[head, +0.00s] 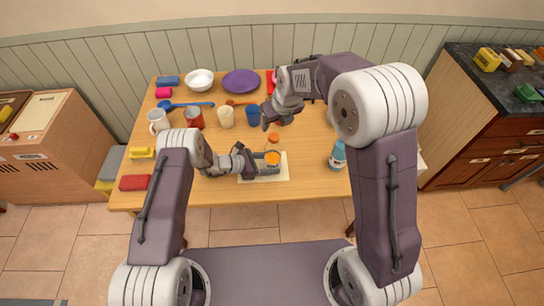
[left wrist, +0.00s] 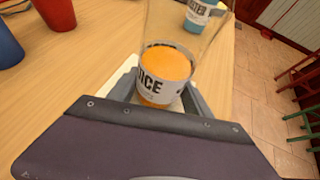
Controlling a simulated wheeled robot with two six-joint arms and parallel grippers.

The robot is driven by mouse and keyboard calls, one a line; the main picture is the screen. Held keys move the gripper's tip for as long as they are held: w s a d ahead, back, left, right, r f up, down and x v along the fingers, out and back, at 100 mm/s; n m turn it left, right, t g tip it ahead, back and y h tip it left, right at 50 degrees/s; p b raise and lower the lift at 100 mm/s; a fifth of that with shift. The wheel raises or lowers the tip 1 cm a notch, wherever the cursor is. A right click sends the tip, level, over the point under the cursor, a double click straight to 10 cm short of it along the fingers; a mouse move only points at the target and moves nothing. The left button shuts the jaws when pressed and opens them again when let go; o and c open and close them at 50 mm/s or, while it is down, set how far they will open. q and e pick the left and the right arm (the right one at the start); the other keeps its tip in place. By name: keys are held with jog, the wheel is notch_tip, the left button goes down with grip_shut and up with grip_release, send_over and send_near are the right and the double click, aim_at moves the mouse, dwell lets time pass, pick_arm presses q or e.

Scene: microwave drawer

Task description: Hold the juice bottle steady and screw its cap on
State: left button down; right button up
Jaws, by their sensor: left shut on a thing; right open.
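The juice bottle (head: 272,157) is clear, with orange juice low inside and a label; it stands upright near the table's front edge. It also shows in the left wrist view (left wrist: 165,75), its top out of frame. My left gripper (head: 262,164) is shut on the lower part of the bottle, from the left. An orange cap (head: 273,137) shows at the bottle's top in the head view; I cannot tell whether it is seated. My right gripper (head: 275,116) is open and empty, above and behind the cap.
A blue-capped water bottle (head: 338,156) stands to the right. Mugs and cups, including a red mug (head: 195,117) and a blue cup (head: 253,115), stand behind the left arm. A white bowl (head: 200,80) and purple plate (head: 241,81) lie at the back. A pale mat (head: 284,174) lies under the bottle.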

pick_arm(q)
jog(key=shift+c, duration=1.9)
grip_release()
jog(key=v, duration=1.2)
jog(key=shift+f, duration=0.1)
